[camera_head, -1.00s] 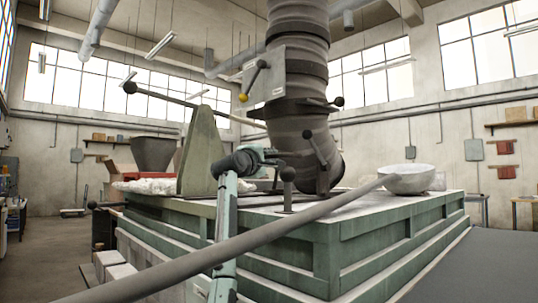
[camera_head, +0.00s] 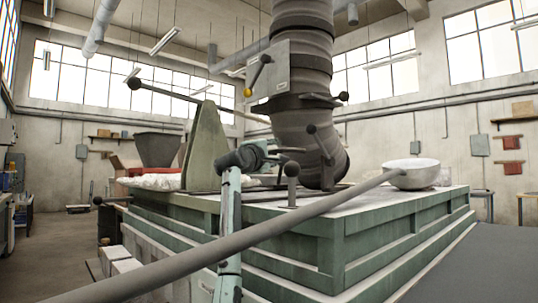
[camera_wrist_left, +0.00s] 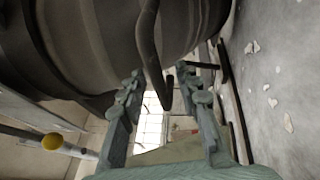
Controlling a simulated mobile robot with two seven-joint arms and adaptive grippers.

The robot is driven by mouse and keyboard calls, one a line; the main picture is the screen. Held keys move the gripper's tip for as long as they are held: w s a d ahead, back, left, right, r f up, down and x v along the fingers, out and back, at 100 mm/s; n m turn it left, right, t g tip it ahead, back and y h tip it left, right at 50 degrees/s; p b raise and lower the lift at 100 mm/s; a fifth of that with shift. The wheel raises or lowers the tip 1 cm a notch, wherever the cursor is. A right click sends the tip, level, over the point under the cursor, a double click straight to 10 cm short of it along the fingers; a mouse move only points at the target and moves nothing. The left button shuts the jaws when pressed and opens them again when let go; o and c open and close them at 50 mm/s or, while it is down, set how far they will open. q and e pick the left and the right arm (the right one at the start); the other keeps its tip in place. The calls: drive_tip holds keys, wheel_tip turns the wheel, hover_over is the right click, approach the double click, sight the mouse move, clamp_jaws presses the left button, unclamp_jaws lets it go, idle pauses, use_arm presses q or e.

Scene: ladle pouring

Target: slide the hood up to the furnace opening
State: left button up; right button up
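The hood (camera_head: 300,125) is a large grey ribbed duct that hangs down and bends at its lower end, low over the green furnace block (camera_head: 300,240). The furnace opening cannot be made out. My left gripper (camera_head: 262,155) is just left of the hood's lower end. In the left wrist view its fingers (camera_wrist_left: 160,85) are spread apart beside the hood (camera_wrist_left: 95,40). A dark bar (camera_wrist_left: 152,50) reaches between the fingers, with clear space beside it. My right gripper is not in view.
A ladle's long handle (camera_head: 240,237) crosses the foreground to its pale bowl (camera_head: 410,172) at the block's right. A grey-green upright plate (camera_head: 205,150) and a long rod with a ball end (camera_head: 134,83) stand left.

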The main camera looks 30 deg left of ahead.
use_arm(q)
drive_tip(key=v, duration=1.1)
drive_tip(key=shift+s, duration=0.15)
drive_tip(key=shift+f, duration=0.1)
